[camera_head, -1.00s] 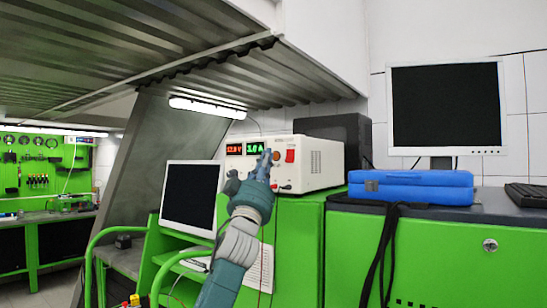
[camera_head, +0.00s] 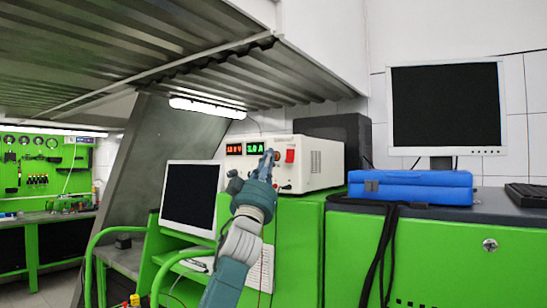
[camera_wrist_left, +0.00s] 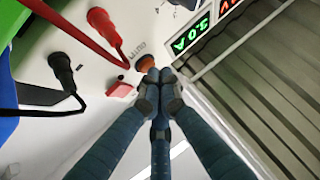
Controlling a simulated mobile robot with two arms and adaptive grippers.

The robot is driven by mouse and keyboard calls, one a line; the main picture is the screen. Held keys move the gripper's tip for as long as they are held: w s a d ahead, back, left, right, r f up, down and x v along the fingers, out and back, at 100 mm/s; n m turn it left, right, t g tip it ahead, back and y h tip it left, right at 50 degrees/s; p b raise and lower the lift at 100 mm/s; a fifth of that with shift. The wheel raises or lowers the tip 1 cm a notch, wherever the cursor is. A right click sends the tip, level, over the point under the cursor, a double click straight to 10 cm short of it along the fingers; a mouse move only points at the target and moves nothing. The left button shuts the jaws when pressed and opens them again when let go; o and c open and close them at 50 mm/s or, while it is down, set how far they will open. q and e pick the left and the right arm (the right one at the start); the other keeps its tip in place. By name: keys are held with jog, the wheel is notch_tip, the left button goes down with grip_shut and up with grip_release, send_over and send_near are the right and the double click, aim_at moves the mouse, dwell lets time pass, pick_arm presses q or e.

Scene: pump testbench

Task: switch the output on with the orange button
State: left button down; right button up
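The white power supply (camera_head: 318,172) has red and green lit number displays (camera_head: 245,149) and a red rocker switch (camera_head: 290,156). The orange button (camera_wrist_left: 145,62) shows in the wrist view on the white front panel, just beyond the fingertips. In the head view my left gripper hides that part of the panel. My left gripper (camera_head: 267,156) is in front of the power supply. Its fingers (camera_wrist_left: 156,78) are closed together and empty, with the tips at the button's edge. I cannot tell whether they touch it. My right gripper is not in view.
Red and black plugs with cables (camera_wrist_left: 104,22) stick out of the panel near the button. A small monitor (camera_head: 190,196) stands left of the supply. A blue case (camera_head: 420,188) and a larger monitor (camera_head: 447,105) are to the right. A corrugated metal roof hangs above.

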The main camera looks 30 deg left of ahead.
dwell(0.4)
pick_arm(q)
jog(key=shift+s+f, duration=0.1)
jog(key=shift+s, duration=0.65)
jog(key=shift+s+a, duration=0.15)
jog(key=shift+s, duration=1.35)
jog(key=shift+s+a, duration=0.1)
jog(key=shift+s, duration=1.35)
